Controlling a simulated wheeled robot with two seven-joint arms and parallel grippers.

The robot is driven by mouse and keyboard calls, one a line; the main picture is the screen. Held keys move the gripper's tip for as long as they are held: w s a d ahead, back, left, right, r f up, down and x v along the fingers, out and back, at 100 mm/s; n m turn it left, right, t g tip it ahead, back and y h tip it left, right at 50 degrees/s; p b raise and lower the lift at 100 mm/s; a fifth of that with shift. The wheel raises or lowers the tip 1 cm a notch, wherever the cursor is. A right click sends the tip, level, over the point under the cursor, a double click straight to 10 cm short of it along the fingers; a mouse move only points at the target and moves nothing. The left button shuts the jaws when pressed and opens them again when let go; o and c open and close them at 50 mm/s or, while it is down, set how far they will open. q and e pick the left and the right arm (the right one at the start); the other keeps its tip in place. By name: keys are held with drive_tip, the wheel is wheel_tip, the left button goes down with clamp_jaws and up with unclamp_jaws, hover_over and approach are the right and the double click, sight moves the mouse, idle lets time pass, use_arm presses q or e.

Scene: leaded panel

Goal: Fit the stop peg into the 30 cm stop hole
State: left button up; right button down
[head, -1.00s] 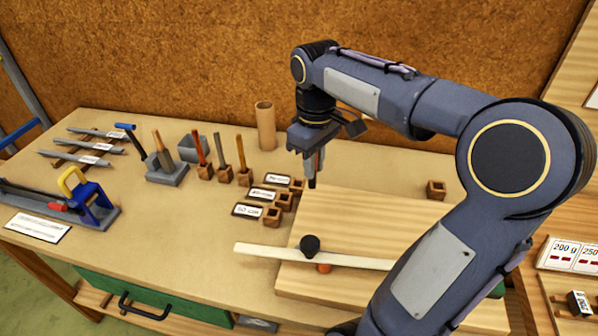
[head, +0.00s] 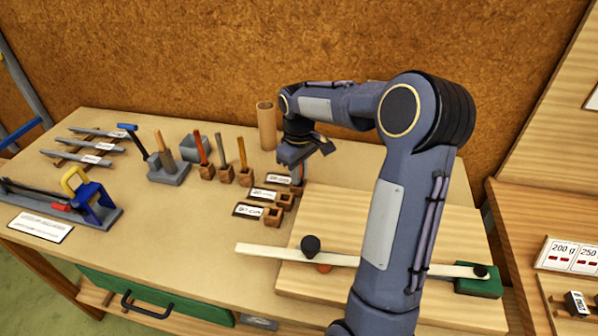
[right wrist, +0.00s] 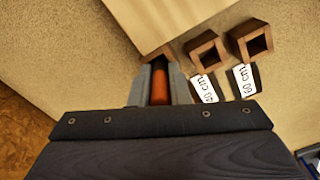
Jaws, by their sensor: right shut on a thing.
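My right gripper (head: 296,177) is over the farthest of three small wooden hole blocks, the one by the 30 cm label (head: 278,179). It is shut on an orange-red peg (right wrist: 159,86), which shows between the fingers in the right wrist view. The gripper hides most of the 30 cm block, so I cannot tell whether the peg tip is in the hole. The 40 cm block (head: 285,201) and 60 cm block (head: 272,217) are empty and open on top; they also show in the right wrist view (right wrist: 207,52) (right wrist: 251,40). My left gripper is not in view.
A wooden board (head: 330,215) lies right of the blocks, with a pale strip (head: 270,250) and black knob (head: 310,245) across it. A cardboard tube (head: 266,125) stands behind the gripper. Upright tools in blocks (head: 223,160) stand to the left.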

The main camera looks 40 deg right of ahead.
drive_tip(key=c, duration=1.8)
unclamp_jaws()
drive_tip(key=shift+f, duration=0.15)
drive_tip(key=o, duration=0.4)
drive_tip(key=shift+o, duration=0.2)
wheel_tip(320, 180, up, 8)
drive_tip(key=shift+s+f, duration=0.1)
